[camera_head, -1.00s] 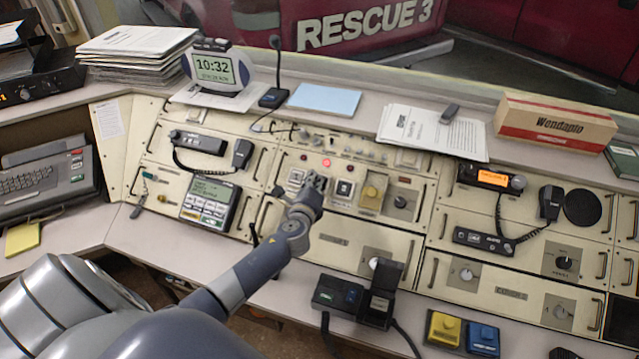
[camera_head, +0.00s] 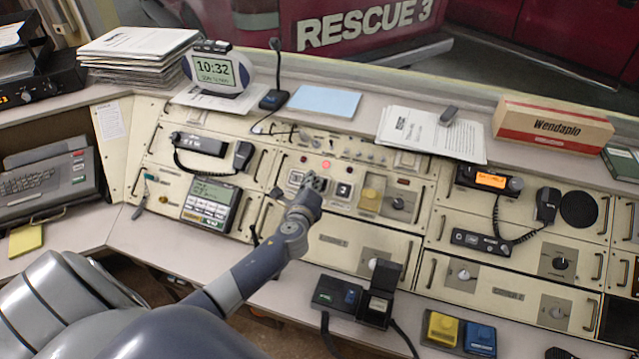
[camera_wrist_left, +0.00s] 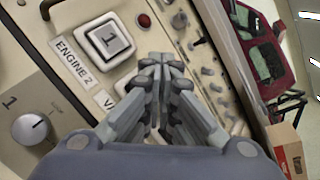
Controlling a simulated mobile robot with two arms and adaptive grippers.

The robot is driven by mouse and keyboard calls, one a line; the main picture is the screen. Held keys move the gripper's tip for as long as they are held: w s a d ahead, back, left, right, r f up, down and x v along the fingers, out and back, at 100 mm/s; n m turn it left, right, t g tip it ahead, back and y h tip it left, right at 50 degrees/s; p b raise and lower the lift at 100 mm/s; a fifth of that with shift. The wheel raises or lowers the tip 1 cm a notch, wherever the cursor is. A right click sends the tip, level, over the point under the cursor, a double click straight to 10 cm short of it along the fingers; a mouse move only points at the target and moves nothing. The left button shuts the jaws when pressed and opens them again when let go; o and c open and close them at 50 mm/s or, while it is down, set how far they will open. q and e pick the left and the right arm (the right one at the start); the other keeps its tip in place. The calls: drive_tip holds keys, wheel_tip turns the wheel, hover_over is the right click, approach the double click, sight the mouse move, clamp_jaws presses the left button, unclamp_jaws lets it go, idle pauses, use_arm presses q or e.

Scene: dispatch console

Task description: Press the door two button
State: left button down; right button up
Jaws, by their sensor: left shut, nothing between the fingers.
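A row of square white-framed buttons sits on the cream console panel. I cannot tell whether the fingertips touch the button. My right gripper is not in view.
A red lamp (camera_head: 326,164) glows above the buttons. A yellow button (camera_head: 371,194) and a dark knob (camera_head: 398,203) stand to the right. A black box with an open lid (camera_head: 380,303) stands on the front ledge.

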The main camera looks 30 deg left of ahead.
use_arm(q)
drive_tip(key=shift+r, duration=0.1)
drive_tip(key=s+r+p, duration=0.1)
drive_tip(key=r+p, duration=0.1)
drive_tip(key=p, duration=0.1)
drive_tip(key=s+r+p, duration=0.1)
drive_tip(key=r, duration=0.1)
drive_tip(key=shift+s+d, duration=0.25)
drive_tip(key=shift+s, duration=0.1)
